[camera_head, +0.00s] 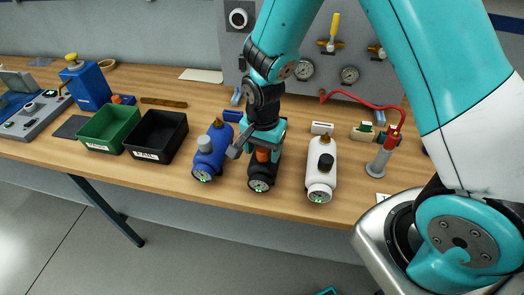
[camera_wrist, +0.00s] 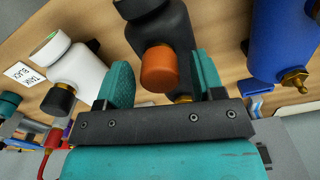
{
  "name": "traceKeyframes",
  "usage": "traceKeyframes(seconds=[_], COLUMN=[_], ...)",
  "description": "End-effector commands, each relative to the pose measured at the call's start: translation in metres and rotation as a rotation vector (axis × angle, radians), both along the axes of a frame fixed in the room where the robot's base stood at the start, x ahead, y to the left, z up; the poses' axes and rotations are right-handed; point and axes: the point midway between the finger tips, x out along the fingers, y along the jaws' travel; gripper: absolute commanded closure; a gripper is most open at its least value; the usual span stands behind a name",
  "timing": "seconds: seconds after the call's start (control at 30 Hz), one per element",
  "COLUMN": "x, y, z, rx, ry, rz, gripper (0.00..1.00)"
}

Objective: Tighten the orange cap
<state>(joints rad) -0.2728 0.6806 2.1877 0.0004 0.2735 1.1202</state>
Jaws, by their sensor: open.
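The orange cap (camera_wrist: 160,68) sits on the black tank (camera_wrist: 168,25), which stands at the front of the bench. In the head view the cap (camera_head: 263,155) shows just under my gripper, partly hidden by it, with the black tank (camera_head: 262,178) below. My gripper (camera_wrist: 165,75) is open. Its two teal fingers are on either side of the cap with visible gaps, so they look apart from it. In the head view my gripper (camera_head: 260,143) is directly over the black tank.
A blue tank (camera_head: 209,155) stands close on the left and a white tank (camera_head: 321,165) on the right. Green (camera_head: 103,130) and black (camera_head: 155,137) bins are farther left. A gauge panel (camera_head: 330,50) is behind.

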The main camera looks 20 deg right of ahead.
Motion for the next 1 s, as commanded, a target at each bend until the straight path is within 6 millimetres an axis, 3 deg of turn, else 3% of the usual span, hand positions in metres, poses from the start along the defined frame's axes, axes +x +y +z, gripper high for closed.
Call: traceKeyframes(seconds=[0.33, 0.6, 0.83, 0.87, 1.0], x=[-0.0001, -0.0004, -0.0004, -0.0004, -0.0003], y=[0.0, -0.0001, -0.0002, -0.0002, -0.0001], z=[0.0, 0.0001, -0.0001, -0.0001, -0.0001], rx=[0.0, 0.0, 0.0, 0.0, 0.0], ry=[0.0, 0.0, 0.0, 0.0, 0.0], rz=[0.064, 0.362, 0.399, 0.398, 0.397], gripper=[0.38, 0.38, 0.38, 0.41, 0.73])
